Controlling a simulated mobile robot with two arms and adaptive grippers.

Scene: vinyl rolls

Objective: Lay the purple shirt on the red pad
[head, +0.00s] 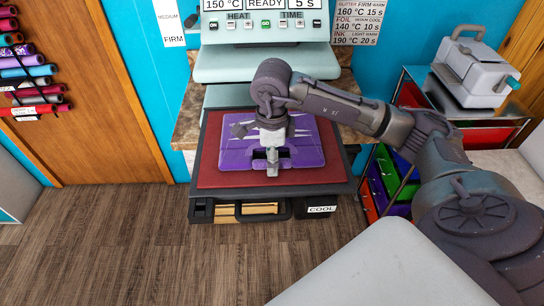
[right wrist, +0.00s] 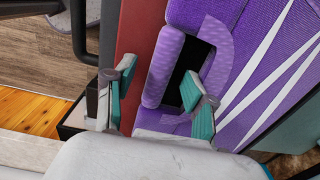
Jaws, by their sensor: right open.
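The purple shirt (head: 307,150) lies folded flat on the red pad (head: 208,172) in the head view. It has white stripes, and red shows around it. In the right wrist view the shirt (right wrist: 247,60) fills the right side, with a dark opening beside a padded purple fold. The red pad (right wrist: 138,30) shows to its left. My right gripper (head: 272,168) is over the shirt's near middle edge, pointing down and hiding part of it. My left gripper is not in view.
A heat press (head: 265,62) stands behind the pad. The pad tops a dark drawer unit labelled COOL (head: 321,209). A grey machine (head: 474,70) sits on a cart at the right. Vinyl rolls (head: 28,75) hang at the left. The wooden floor (head: 120,250) in front is clear.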

